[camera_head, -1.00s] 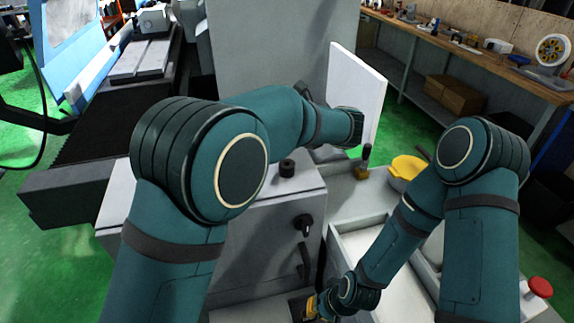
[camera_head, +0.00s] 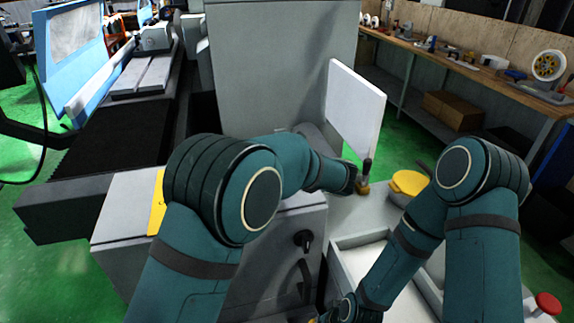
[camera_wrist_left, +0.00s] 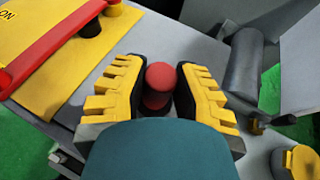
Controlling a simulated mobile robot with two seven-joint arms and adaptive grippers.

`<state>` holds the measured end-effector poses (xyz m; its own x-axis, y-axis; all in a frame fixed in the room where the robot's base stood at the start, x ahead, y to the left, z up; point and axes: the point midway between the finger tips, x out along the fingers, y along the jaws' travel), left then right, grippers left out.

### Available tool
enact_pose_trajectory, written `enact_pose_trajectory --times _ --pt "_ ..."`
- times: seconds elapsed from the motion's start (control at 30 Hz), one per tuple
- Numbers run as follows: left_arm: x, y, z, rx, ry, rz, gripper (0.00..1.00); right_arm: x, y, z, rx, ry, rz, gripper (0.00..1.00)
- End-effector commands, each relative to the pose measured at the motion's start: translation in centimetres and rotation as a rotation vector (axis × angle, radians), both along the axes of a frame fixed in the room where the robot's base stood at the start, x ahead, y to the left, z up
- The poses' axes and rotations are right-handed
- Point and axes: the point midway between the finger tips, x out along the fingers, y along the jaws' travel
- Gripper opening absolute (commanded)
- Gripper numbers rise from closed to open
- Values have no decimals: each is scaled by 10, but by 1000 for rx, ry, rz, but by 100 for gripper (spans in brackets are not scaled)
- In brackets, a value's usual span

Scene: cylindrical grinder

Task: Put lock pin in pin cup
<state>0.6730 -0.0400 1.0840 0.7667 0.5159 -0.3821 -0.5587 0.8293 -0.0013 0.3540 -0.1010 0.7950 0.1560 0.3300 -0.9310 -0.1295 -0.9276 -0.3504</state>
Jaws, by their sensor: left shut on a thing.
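In the left wrist view my left gripper (camera_wrist_left: 160,88) has its yellow fingers with dark pads closed around a red round-headed piece (camera_wrist_left: 160,76), apparently the lock pin. Its lower part is hidden by the fingers and my wrist. In the head view the fingers of this gripper are hidden behind my left arm. A yellow-topped round container (camera_head: 410,182), possibly the pin cup, stands on the grey surface to the right of my left wrist. Part of a yellow round thing (camera_wrist_left: 302,160) shows at the lower right of the wrist view. My right gripper is mostly cut off at the bottom edge.
A black-handled piece on a brass base (camera_head: 364,186) stands close beside my left wrist. A white upright panel (camera_head: 355,105) rises behind it. A yellow plate (camera_wrist_left: 50,70) with a red bar (camera_wrist_left: 50,38) lies at the wrist view's left. A pale tray (camera_head: 350,265) lies in front.

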Motion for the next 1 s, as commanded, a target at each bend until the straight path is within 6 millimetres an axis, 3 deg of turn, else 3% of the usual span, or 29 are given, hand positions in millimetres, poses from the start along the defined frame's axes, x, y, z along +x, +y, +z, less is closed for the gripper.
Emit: enact_pose_trajectory --times 0.1,0.13,0.17,0.57,1.0 --pt "0 0 -4 1 -1 0 0 0 0 -2 0 1 0 0" --pt "0 0 -3 1 1 0 40 0 0 -2 0 1 0 0" --pt "0 0 -3 1 1 0 51 0 0 -2 0 1 0 0" --pt "-1 -1 2 0 0 0 52 0 0 1 0 -1 0 0" --pt "-50 -34 26 1 -1 -1 52 2 0 5 -1 -4 -4 0"
